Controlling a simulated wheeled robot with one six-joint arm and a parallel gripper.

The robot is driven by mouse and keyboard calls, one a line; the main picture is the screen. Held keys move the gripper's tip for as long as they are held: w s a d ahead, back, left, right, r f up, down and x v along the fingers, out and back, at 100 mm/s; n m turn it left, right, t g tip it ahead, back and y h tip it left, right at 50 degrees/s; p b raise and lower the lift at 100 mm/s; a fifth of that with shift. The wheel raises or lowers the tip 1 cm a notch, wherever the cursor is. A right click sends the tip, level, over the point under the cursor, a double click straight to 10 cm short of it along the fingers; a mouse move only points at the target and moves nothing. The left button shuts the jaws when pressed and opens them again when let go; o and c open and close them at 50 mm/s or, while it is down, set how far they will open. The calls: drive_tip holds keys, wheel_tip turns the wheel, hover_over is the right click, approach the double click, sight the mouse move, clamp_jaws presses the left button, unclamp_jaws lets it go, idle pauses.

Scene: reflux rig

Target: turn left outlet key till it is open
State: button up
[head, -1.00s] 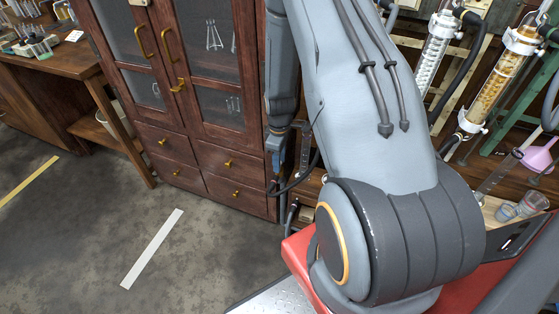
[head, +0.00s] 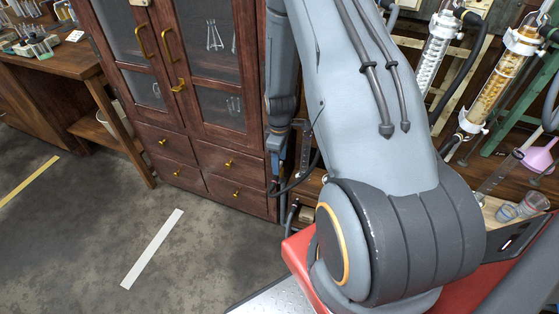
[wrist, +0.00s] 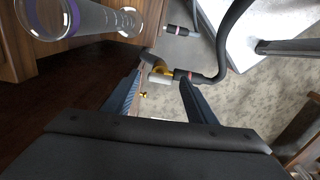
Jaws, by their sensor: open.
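In the wrist view, a small outlet fitting with a brass-coloured body and a pale key-like part (wrist: 160,77) shows between and just beyond my fingertips. A black hose with a red band runs from it to the right. My gripper (wrist: 161,84) is open, with one dark finger on each side of the fitting. I cannot tell whether either finger touches it, or how far the key is turned. In the head view, the outlet key is not visible, and my own arm hides much of the rig.
A clear glass cylinder with a purple ring (wrist: 95,20) is close at upper left in the wrist view. In the head view, glass columns (head: 500,78) and a pink funnel (head: 541,155) are at right. A wooden cabinet (head: 190,125) stands behind; the floor at left is clear.

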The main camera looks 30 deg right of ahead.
drive_tip(key=shift+r+b, duration=0.65)
drive_tip(key=shift+r, duration=3.15)
drive_tip(key=s+a+r+m, duration=0.7)
drive_tip(key=s+a+r, duration=0.7)
drive_tip(key=r, duration=0.4)
drive_tip(key=shift+s+a+r+m+t, duration=0.3)
drive_tip(key=shift+s+a+r+m, duration=0.1)
drive_tip(key=shift+a, duration=0.15)
drive_tip(key=shift+s+a+r, duration=0.1)
drive_tip(key=shift+s+r, duration=0.05)
drive_tip(key=shift+s, duration=0.2)
drive_tip(key=shift+c, duration=0.6)
